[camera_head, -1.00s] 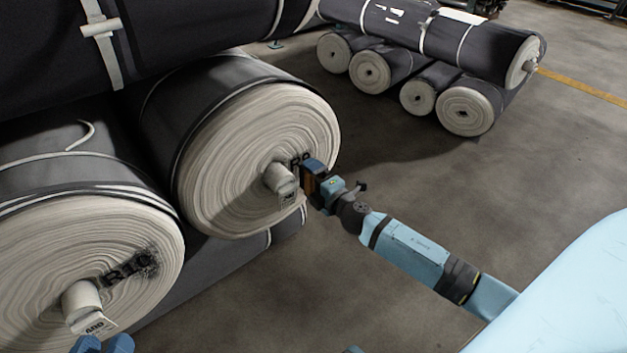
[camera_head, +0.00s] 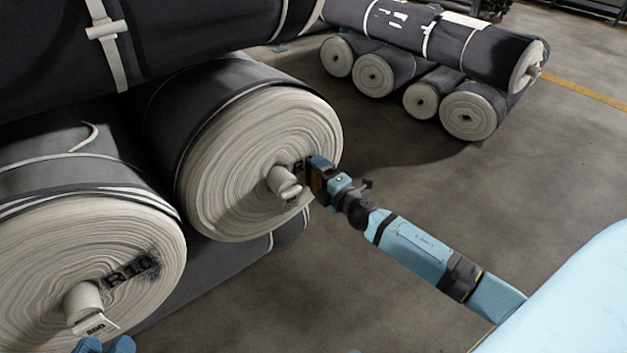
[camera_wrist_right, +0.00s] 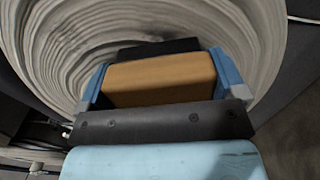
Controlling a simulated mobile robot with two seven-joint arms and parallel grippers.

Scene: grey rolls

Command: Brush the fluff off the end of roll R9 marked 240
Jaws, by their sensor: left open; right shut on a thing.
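Roll R9 (camera_head: 240,165) lies with its pale, ringed end facing me, a core stub and small tag (camera_head: 291,197) at its middle. The tag's print is too small to read. My right gripper (camera_head: 318,178) is at the right part of this end, shut on a brush with a wooden block (camera_wrist_right: 160,80) and dark bristles (camera_wrist_right: 158,50). The bristles face the roll end; whether they touch it I cannot tell. The brush and gripper hide part of the R9 lettering (camera_head: 300,164) and any fluff there. My left gripper (camera_head: 104,346) is only partly in view at the bottom left, near roll R10.
Roll R10 (camera_head: 60,250) lies at the lower left, with dark fluff around its lettering (camera_head: 145,267) and a tag on its core. Another strapped roll (camera_head: 180,30) lies above. More rolls (camera_head: 470,110) are stacked at the back right. Open floor (camera_head: 450,190) lies between.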

